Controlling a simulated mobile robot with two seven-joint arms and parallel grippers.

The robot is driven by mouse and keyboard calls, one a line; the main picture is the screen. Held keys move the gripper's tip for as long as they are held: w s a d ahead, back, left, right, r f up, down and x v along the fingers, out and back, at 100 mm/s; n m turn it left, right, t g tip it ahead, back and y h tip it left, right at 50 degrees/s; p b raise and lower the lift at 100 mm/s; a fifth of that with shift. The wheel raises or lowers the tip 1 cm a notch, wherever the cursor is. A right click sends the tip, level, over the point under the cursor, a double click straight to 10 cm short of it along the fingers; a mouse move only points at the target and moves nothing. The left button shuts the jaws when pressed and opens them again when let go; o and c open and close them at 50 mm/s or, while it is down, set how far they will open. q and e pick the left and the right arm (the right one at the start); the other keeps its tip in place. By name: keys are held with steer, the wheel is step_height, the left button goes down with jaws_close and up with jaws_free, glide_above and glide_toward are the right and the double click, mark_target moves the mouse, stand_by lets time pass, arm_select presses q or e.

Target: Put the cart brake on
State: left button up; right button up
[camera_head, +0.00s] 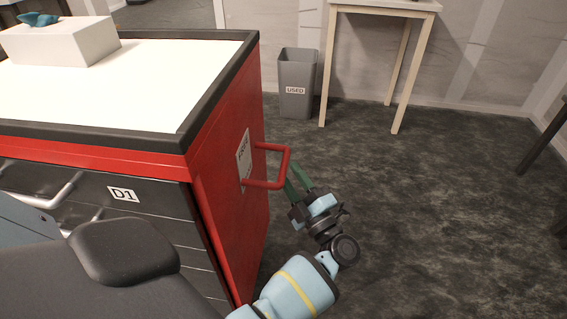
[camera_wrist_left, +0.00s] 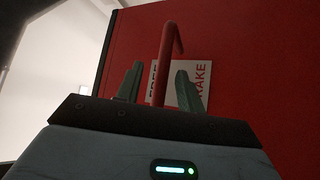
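The cart (camera_head: 228,200) is red with dark drawers, and its red side fills much of the left wrist view (camera_wrist_left: 240,100). A red U-shaped brake handle (camera_head: 289,160) sticks out from that side by a white label plate (camera_head: 244,160). In the left wrist view the plate (camera_wrist_left: 203,72) partly reads "BRAKE". My left gripper (camera_head: 294,174) is at the handle's outer end, its green fingers apart. In the left wrist view the handle (camera_wrist_left: 168,50) appears between the two open fingers (camera_wrist_left: 158,82); contact cannot be told. My right gripper is not in view.
A white box (camera_head: 60,45) with a blue item stands on the cart's white top (camera_head: 130,105). A grey bin (camera_head: 296,88) labelled "USED" and a light wooden table (camera_head: 385,6) stand behind.

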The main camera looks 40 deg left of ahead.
mark_target(284, 164)
arm_select(q)
steer(key=shift+x, duration=2.15)
steer(key=shift+d, duration=0.1)
jaws_close()
